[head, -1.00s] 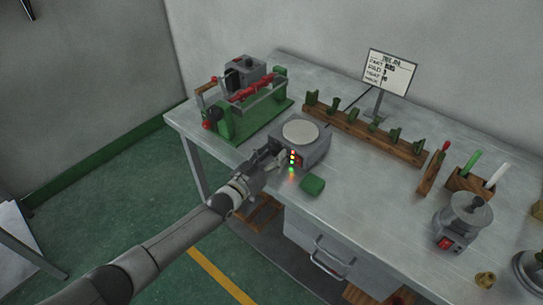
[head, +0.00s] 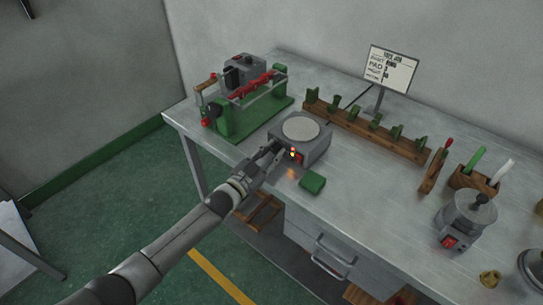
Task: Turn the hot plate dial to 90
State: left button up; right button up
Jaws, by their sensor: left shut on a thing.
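The hot plate (head: 315,148) is a grey box with a pale round top, standing near the front edge of the bench. Its front face shows small lit orange and red spots at the right of the gripper. My left gripper (head: 276,150) is at the left part of that front face, shut on the hot plate dial. The fingers hide the dial, so its setting cannot be read. My right gripper is not in view.
A green block (head: 312,182) lies just in front of the hot plate. A green-based machine (head: 240,118) stands to the left. A wooden rack (head: 365,130) runs behind. A sign (head: 391,68) stands at the back.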

pick_arm(q)
jog(key=shift+m, duration=0.3)
jog(key=o, duration=1.1)
jog(key=shift+c, duration=0.2)
notch_tip(320, 180, up, 10)
